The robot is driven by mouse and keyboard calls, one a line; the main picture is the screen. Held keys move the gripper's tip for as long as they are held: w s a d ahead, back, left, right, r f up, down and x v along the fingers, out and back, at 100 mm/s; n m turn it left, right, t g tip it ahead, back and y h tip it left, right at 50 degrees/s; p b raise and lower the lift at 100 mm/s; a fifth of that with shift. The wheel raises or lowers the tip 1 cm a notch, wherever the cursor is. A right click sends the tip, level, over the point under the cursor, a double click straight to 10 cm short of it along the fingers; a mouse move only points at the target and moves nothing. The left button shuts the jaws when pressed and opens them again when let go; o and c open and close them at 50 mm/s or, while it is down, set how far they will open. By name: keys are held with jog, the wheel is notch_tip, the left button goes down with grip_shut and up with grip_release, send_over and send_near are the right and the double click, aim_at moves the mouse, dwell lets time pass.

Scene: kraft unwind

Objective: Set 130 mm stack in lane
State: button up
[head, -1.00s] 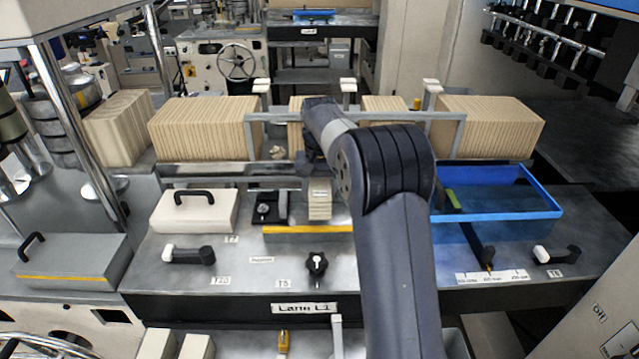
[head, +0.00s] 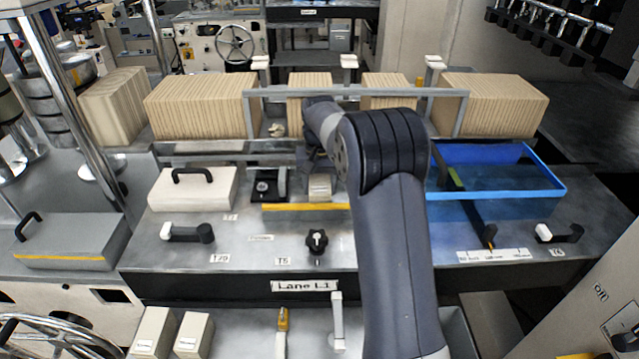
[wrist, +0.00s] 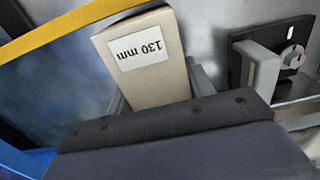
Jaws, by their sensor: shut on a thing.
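The 130 mm stack (wrist: 150,75) is a beige block with a white "130 mm" label, close in front of the wrist camera. My gripper (wrist: 160,92) is shut on it, with a grey finger on each side. In the head view the stack (head: 320,188) is a small beige block just behind the yellow strip (head: 305,206) on the Lane L1 bench (head: 245,258). My arm hides most of my gripper there. Whether the stack touches the bench surface cannot be told.
A black clamp block (head: 268,186) stands left of the stack. A blue tray (head: 515,200) lies to the right. Behind are large beige stacks (head: 200,105) and a grey rail frame (head: 350,93). A white block with a black handle (head: 192,190) is at left; a black knob (head: 317,240) is in front.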

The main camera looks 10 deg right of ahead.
dwell(0.4)
jog(key=o, duration=1.2)
jog(key=shift+c, duration=0.2)
notch_tip(320, 180, up, 11)
jog(key=shift+f+b, duration=0.1)
jog(key=shift+b, duration=0.6)
jog(key=shift+f, duration=0.1)
notch_tip(320, 180, down, 10)
jog(key=shift+f+p, duration=0.2)
jog(key=shift+p, duration=0.55)
jog(key=shift+r+p, duration=0.55)
jog(key=shift+r, duration=0.5)
